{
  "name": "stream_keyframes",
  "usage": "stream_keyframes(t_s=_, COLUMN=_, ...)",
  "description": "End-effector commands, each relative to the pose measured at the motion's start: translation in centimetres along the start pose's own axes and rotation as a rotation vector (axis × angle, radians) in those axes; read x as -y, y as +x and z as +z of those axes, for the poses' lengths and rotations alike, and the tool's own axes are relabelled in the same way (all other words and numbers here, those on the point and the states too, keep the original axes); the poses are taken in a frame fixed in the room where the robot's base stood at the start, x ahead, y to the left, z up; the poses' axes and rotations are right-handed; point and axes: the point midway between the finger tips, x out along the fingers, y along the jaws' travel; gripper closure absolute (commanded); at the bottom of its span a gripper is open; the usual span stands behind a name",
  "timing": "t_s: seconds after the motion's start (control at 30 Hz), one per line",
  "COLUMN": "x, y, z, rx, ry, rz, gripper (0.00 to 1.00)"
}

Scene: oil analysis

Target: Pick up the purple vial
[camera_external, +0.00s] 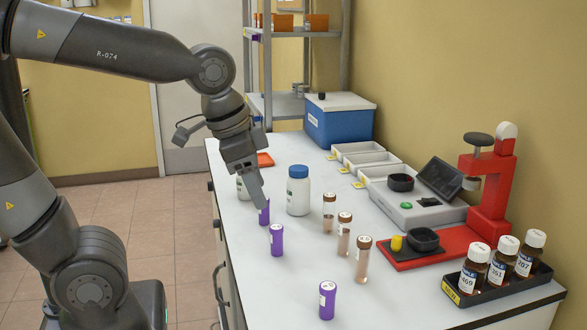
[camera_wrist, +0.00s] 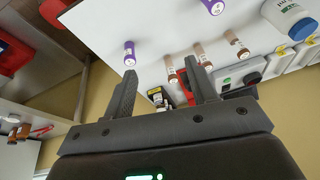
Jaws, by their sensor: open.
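In the wrist view one purple vial (camera_wrist: 129,56) shows just beyond the left fingertip and another (camera_wrist: 213,6) at the top edge. Nothing shows between the jaws (camera_wrist: 160,66) that is held.
Several brownish vials (camera_external: 344,235) stand to the right, with a white bottle (camera_external: 298,192) behind. A black rack (camera_external: 505,289) of brown bottles, a red stand (camera_external: 489,190) and a grey instrument (camera_external: 412,212) fill the right side.

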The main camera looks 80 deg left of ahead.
Motion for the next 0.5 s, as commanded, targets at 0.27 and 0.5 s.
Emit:
stream_keyframes(t_s=0.27, x=6.1, y=4.8, z=-2.0, rx=0.168, ry=0.136, rz=0.034, gripper=0.47)
stream_keyframes(t_s=0.5, x=11.1, y=8.9, z=-2.1, rx=0.271, ry=0.24, rz=0.099, gripper=0.47)
